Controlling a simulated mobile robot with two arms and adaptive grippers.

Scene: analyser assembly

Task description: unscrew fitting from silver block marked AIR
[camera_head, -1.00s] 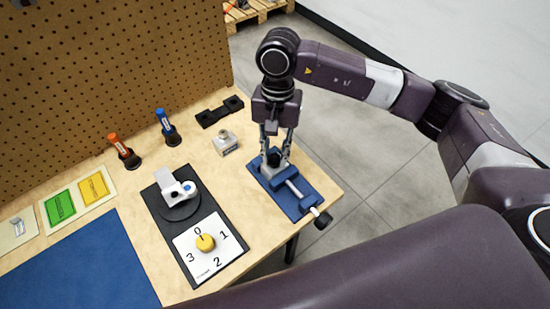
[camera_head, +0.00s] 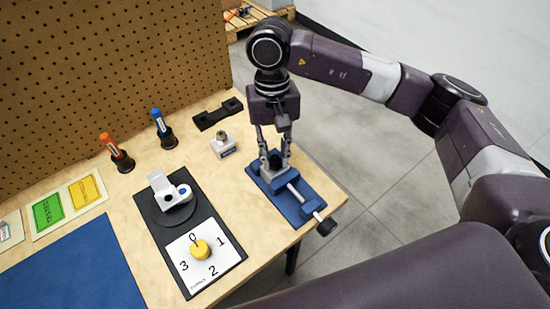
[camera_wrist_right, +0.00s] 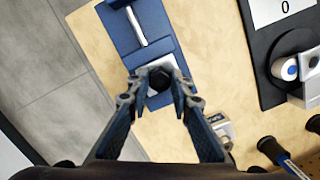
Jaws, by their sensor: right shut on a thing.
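A blue vise (camera_head: 306,206) stands at the table's right edge and holds a silver block (camera_wrist_right: 160,64) in its jaws. My right gripper (camera_wrist_right: 158,84) points down over the vise, shut on a dark fitting (camera_wrist_right: 158,80) on top of this block. In the head view my right gripper (camera_head: 274,162) hides most of the fitting and block. A second silver block (camera_head: 223,148) with a fitting on top stands free on the table, left of the vise; its label is too small to read. My left gripper is not in view.
A dark panel with a dial plate (camera_head: 216,262) and a white swivel device (camera_head: 168,190) lies left of the vise. Orange (camera_head: 113,150) and blue (camera_head: 163,128) pens stand in holders. A black bracket (camera_head: 218,113) lies behind. A pegboard (camera_head: 100,70) closes the back.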

